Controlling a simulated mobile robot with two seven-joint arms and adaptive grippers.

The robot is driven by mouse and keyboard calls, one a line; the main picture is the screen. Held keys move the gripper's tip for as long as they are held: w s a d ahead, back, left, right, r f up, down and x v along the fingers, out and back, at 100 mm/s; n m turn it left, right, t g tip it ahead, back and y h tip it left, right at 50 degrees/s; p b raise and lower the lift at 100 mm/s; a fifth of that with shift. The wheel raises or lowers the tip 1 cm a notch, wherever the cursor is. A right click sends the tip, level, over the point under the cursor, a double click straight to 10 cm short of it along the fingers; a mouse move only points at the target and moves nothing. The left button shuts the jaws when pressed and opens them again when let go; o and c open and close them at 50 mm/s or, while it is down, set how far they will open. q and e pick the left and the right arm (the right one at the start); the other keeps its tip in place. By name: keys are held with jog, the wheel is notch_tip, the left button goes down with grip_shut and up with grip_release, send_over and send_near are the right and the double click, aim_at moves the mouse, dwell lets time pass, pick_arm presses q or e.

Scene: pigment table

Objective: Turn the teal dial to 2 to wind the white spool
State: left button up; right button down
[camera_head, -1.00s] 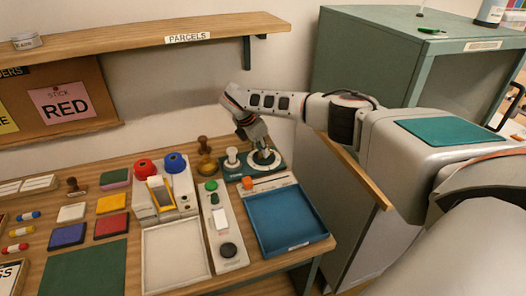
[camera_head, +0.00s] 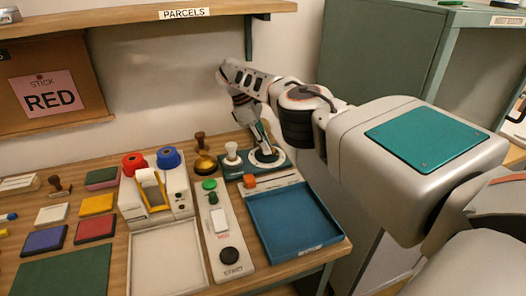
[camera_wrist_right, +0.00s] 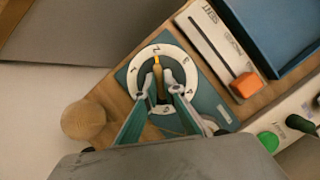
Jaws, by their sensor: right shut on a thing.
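The teal dial plate (camera_wrist_right: 210,98) carries a white ring (camera_wrist_right: 137,80) with small dark marks. At the ring's centre is a brown knob with an orange pointer (camera_wrist_right: 157,63), pointing toward the top of the ring in the wrist view. My right gripper (camera_wrist_right: 162,92) is shut on the knob, one finger on each side. In the head view the dial (camera_head: 281,164) is partly covered by this gripper (camera_head: 264,153). The white spool (camera_head: 232,151) stands upright just left of the dial. My left gripper is out of view.
The PARCELS shelf (camera_head: 120,20) hangs above; a green cabinet (camera_head: 385,60) stands right.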

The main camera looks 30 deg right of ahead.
jog(key=shift+f+m+b, duration=0.1)
jog(key=shift+m+b, duration=0.4)
jog(key=shift+b, duration=0.05)
jog(key=c, duration=2.2)
grip_release()
jog(key=shift+o, duration=0.2)
notch_tip(320, 180, up, 10)
jog(key=shift+s, duration=0.1)
